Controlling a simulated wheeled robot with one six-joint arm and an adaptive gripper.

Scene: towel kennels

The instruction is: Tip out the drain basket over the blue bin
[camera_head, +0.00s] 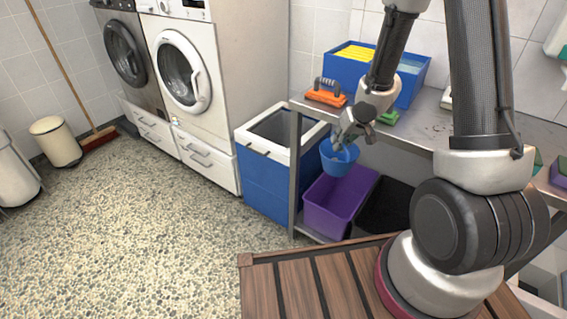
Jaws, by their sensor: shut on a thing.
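The drain basket (338,166) is a small blue cup. My gripper (346,140) is shut on it at its upper rim. The basket hangs roughly upright, mouth up, in front of the bench edge; in the picture it overlaps the top of the purple bin. Something pale shows inside it, too small to make out. The blue bin (268,187) has a white rim and an open top, and stands on the floor to the left of the basket, left of the bench leg. Its floor is hidden.
A purple bin (335,205) and a black bin (385,215) stand under the metal bench (425,130). On the bench are an orange-based brush (325,97), a blue box (345,72) and a green sponge (388,117).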

